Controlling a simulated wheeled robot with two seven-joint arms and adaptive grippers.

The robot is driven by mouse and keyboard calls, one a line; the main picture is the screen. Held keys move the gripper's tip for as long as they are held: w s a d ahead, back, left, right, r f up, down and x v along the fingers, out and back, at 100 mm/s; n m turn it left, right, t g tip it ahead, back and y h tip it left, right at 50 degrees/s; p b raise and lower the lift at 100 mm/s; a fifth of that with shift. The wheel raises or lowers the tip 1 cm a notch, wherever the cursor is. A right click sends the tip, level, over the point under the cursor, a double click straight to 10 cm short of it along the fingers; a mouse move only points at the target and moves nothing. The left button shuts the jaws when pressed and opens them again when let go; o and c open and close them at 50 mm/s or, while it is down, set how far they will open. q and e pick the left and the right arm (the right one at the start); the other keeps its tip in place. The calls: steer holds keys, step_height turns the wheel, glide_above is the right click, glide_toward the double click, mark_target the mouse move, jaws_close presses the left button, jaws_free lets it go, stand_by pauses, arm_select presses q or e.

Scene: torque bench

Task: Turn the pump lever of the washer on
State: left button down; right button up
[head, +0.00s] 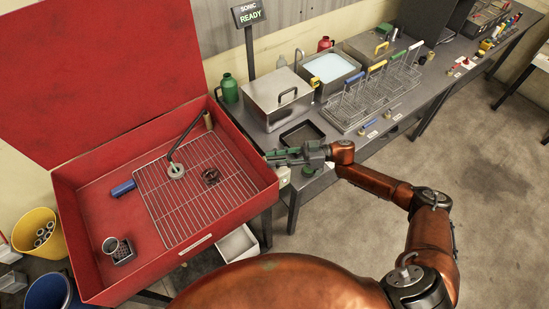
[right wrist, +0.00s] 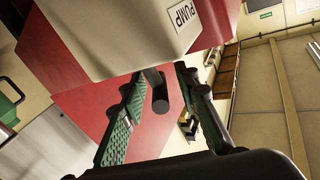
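The washer is a red open tub (head: 75,245) with its lid raised at the left of the head view. In the right wrist view a pale box (right wrist: 150,25) labelled PUMP fills the top, and the dark, round-ended pump lever (right wrist: 160,98) sticks out beneath it. In the head view the pump box (head: 283,176) sits at the washer's right side, partly hidden by my gripper. My right gripper (head: 272,157) is open there. In the wrist view its green-padded fingers (right wrist: 160,78) stand either side of the lever, with gaps showing. My left gripper is not in view.
The washer holds a wire grate (head: 205,195), a brush with a blue handle (head: 123,188) and small parts. Right of it, the bench carries a dark tray (head: 302,133), a steel-lidded tank (head: 279,98) and a rack of wire baskets (head: 375,95). The floor in front is clear.

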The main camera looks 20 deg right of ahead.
steer(key=shift+d, duration=0.1)
steer(key=s+d, duration=0.2)
steer(key=d, duration=0.9)
steer(key=shift+d, duration=0.4)
